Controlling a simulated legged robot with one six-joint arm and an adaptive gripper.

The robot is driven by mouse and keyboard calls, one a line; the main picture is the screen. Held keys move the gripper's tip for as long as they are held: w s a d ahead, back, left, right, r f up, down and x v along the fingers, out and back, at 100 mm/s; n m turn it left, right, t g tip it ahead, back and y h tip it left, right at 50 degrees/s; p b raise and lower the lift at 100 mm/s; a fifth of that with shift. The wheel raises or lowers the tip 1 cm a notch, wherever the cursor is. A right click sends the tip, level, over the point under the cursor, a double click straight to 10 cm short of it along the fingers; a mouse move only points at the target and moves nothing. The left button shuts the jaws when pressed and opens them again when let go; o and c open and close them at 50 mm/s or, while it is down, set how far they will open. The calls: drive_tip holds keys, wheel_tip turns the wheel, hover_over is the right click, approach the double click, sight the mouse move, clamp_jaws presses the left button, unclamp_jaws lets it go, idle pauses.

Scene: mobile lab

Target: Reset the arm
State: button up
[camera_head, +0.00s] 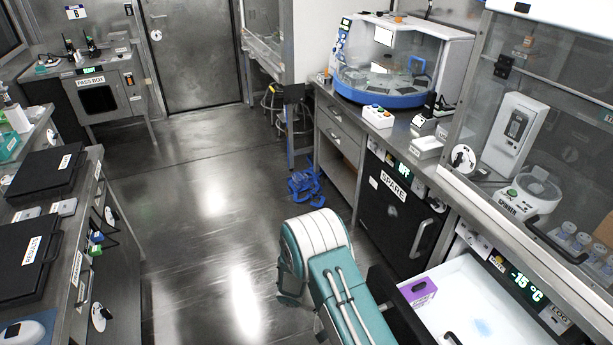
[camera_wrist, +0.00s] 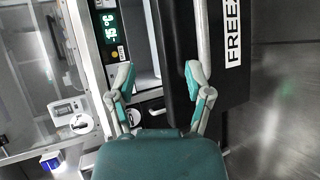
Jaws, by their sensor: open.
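My gripper (camera_wrist: 159,82) shows in the wrist view with its two teal and grey fingers spread apart and nothing between them. Past the fingers are the black freezer door (camera_wrist: 235,50), marked with part of the word "FREEZ", and a long light handle bar (camera_wrist: 203,30). The right fingertip appears close to this bar; I cannot tell whether they touch. In the head view my teal and white arm reaches down at the lower middle, and the gripper itself is not visible there.
The freezer drawer (camera_head: 490,310) is open, with a white interior and a purple box (camera_head: 418,292) at its left. Its display (camera_head: 525,287) reads -15 °C. A counter with a blue-based machine (camera_head: 395,75) stands behind. The floor (camera_head: 200,215) to the left is clear up to the left bench (camera_head: 75,225).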

drive_tip(key=s+d+r+m+y, duration=0.2)
drive_tip(key=r+y, duration=0.6)
drive_tip(key=r, duration=1.8)
drive_tip(key=s+r+n+t+y, duration=0.2)
drive_tip(key=s+r+t+y, duration=0.3)
drive_tip(key=s+r, duration=0.9)
drive_tip(key=shift+s+a+r+n+t, duration=0.2)
drive_tip(key=shift+s+n+t, duration=0.4)
drive_tip(key=shift+t, duration=1)
drive_tip(key=shift+s, duration=0.1)
